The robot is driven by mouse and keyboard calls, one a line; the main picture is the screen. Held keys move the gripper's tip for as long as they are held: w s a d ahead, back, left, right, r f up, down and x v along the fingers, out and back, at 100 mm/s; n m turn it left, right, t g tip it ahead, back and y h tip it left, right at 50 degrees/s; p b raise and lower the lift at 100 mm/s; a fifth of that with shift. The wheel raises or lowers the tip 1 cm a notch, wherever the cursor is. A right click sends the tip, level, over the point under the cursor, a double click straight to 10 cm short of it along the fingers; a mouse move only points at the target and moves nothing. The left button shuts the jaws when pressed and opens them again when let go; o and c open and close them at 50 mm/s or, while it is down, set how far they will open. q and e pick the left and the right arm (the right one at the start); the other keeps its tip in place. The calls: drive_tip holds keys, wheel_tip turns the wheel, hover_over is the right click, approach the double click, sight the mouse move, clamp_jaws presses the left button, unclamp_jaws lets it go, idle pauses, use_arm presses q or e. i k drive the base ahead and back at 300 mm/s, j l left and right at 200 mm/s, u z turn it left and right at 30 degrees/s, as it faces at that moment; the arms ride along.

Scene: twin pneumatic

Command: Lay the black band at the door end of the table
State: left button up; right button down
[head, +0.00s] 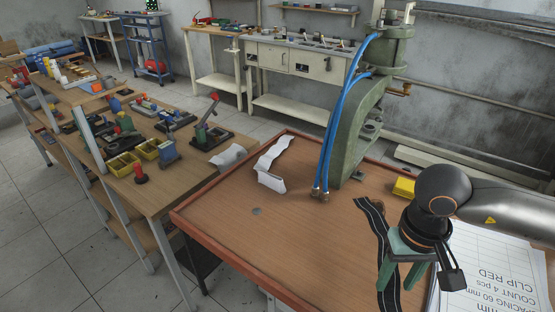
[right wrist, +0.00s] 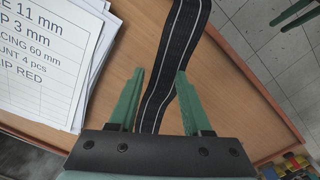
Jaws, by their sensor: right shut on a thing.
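The black band (head: 376,226) with pale lengthwise stripes lies in a wavy line on the brown table (head: 230,205), near its right side. In the right wrist view the band (right wrist: 180,45) runs from the top edge down between the two green fingers. My right gripper (head: 402,276) points down at the band, and it also shows in the right wrist view (right wrist: 160,72). It is shut on the band across its width. The gripper hides part of the band in the head view.
A green press (head: 352,140) with blue hoses (head: 334,110) stands at the table's back. A white crumpled strip (head: 270,165) lies left of it, a yellow block (head: 404,187) right. A printed sheet (head: 500,255) lies beside my gripper. The table's left-front part is mostly clear.

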sight(294, 183)
drive_tip(key=j, duration=0.65)
drive_tip(key=i+j, duration=0.15)
drive_tip(key=j, duration=0.2)
drive_tip(key=i+j+z, duration=0.15)
drive_tip(key=j, duration=0.2)
drive_tip(key=i, duration=0.45)
drive_tip(key=i+j+z, duration=0.1)
drive_tip(key=i, duration=0.3)
